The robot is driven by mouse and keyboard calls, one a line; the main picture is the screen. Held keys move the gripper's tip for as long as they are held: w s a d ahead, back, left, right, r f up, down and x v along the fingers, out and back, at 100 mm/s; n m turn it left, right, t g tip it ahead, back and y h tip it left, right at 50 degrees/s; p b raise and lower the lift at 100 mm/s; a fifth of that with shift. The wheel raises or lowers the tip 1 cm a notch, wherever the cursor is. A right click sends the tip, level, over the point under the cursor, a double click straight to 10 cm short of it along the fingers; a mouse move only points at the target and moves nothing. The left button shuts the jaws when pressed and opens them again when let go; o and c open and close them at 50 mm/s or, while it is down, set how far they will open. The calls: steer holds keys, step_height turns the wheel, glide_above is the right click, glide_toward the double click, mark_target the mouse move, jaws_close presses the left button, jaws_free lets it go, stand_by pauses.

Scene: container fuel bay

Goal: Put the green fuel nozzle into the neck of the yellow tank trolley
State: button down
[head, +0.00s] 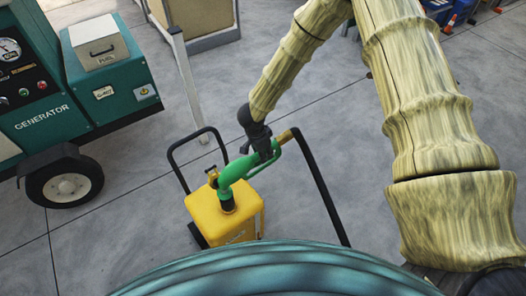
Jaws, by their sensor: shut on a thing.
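The green fuel nozzle (236,170) is held by my gripper (268,151), whose dark jaws are shut on it near its hose end. The nozzle slants down to the left, and its lower end meets the dark neck (228,206) on top of the yellow tank trolley (240,226). Its spout tip is hidden, so I cannot tell how deep it sits in the neck. A brass fitting (213,178) stands beside the neck.
A black hose (323,195) runs from the nozzle down to the right. The trolley's black handle (176,166) rises behind the tank. A green generator (60,85) with a wheel stands at the left, near a grey post (186,75). Grey floor lies open between.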

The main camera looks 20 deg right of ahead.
steer(key=shift+f+b, duration=0.3)
steer(key=shift+f, duration=0.7)
steer(key=c, duration=1.1)
jaws_free()
steer(key=r, duration=0.4)
steer(key=a+r, duration=0.1)
steer(key=r, duration=0.2)
steer(key=a+r, duration=0.1)
steer(key=r, duration=0.3)
steer(key=shift+s+a+r, duration=0.15)
steer(key=shift+s+r, duration=0.2)
steer(key=shift+s, duration=0.05)
